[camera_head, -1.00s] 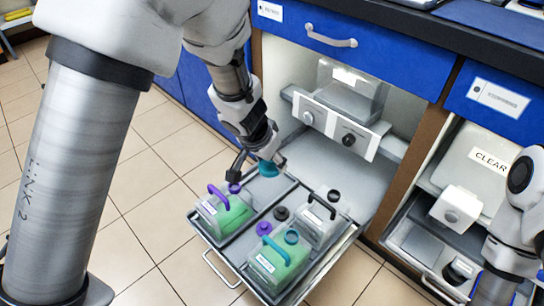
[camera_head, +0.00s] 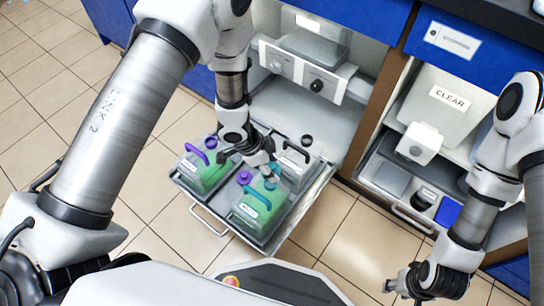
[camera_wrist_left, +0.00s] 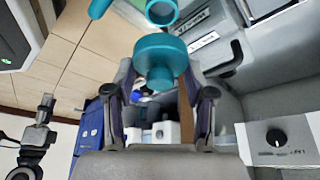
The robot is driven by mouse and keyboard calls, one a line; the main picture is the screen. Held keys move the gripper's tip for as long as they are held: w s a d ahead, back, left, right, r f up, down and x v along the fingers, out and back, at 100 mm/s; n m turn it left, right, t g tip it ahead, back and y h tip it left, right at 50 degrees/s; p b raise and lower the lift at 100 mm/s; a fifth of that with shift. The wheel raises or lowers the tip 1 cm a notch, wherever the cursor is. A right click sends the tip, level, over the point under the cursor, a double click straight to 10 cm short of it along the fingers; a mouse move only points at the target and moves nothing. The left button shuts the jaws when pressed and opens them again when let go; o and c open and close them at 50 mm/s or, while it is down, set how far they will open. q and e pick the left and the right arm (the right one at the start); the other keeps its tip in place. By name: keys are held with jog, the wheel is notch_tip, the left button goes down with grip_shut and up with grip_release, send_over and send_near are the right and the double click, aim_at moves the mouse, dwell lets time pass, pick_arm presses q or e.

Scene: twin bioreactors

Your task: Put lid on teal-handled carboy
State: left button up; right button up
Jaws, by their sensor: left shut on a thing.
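The teal-handled carboy (camera_head: 258,210) stands at the front of the pulled-out tray, green inside. Its open teal neck (camera_head: 270,183) faces up. My left gripper (camera_head: 262,160) is over the tray, shut on the teal lid (camera_head: 273,168), just above and behind that neck. In the left wrist view the lid (camera_wrist_left: 160,55) sits between the fingertips, with the teal neck ring (camera_wrist_left: 162,12) just beyond it and the teal handle (camera_wrist_left: 98,7) beside that. The lid and neck look apart. My right gripper (camera_head: 402,284) is low at the right, away from the tray; its fingers are too small to judge.
A purple-handled carboy (camera_head: 203,174) stands on the tray's left and a black-handled carboy (camera_head: 297,162) at its right rear. A loose purple lid (camera_head: 244,177) lies between carboys. The tray's front handle (camera_head: 208,222) juts over the floor. A cabinet with a scale-like device (camera_head: 303,68) is behind.

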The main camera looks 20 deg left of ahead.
pick_arm(q)
notch_tip(320, 180, down, 4)
jog(key=b, duration=0.3)
jog(key=shift+r+b, duration=0.15)
jog(key=shift+b, duration=0.2)
jog(key=shift+f+b, duration=0.5)
jog(key=shift+f, duration=0.5)
jog(key=shift+p, duration=0.4)
jog(key=shift+f, duration=0.15)
jog(key=shift+f+p, duration=0.3)
jog(key=shift+p, duration=0.05)
